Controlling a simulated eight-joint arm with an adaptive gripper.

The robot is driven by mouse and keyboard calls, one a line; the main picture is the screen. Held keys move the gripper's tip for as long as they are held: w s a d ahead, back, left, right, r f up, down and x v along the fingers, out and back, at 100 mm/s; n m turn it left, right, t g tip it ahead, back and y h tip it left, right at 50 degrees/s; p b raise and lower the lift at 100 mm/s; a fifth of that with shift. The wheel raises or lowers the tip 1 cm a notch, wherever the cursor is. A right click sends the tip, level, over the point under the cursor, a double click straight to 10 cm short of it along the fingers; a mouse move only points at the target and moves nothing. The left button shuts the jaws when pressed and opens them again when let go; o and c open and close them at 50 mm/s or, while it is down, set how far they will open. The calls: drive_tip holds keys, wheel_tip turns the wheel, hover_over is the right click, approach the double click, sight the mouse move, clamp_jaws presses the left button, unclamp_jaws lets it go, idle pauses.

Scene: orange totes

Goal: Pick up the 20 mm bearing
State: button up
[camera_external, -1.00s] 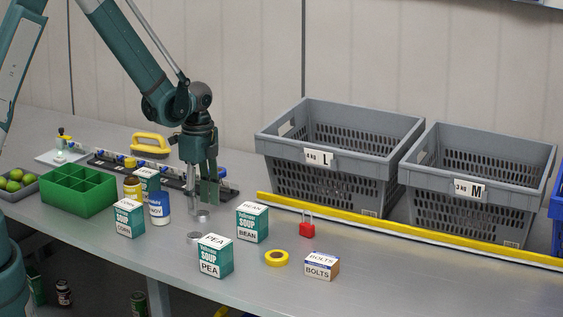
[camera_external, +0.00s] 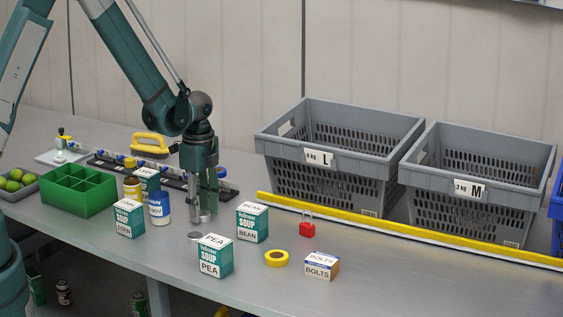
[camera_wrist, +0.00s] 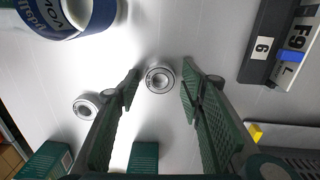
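Two ring-shaped metal bearings lie flat on the table; I cannot read their sizes. One bearing (camera_wrist: 160,79) lies between the fingertips of my gripper (camera_wrist: 160,72) in the wrist view, with a gap on both sides. It shows low at the fingertips in the external view (camera_external: 205,218), partly hidden. The other bearing (camera_wrist: 87,105) lies to the left, outside the left finger; it is also in the external view (camera_external: 194,237). My gripper (camera_external: 203,214) points down, open and empty, close above the table.
A blue and white can (camera_external: 159,208) stands close left of my gripper. Soup boxes stand near, marked bean (camera_external: 252,223), pea (camera_external: 215,256) and corn (camera_external: 129,218). A dark rail (camera_external: 225,190) with labels lies behind. Yellow tape (camera_external: 276,258) and a red padlock (camera_external: 307,225) lie right.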

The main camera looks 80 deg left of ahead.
sight(202, 213)
drive_tip(key=c, duration=0.7)
drive_tip(key=shift+c, duration=0.2)
drive_tip(key=shift+r, duration=0.1)
wheel_tip(202, 213, up, 10)
idle(0.3)
idle(0.5)
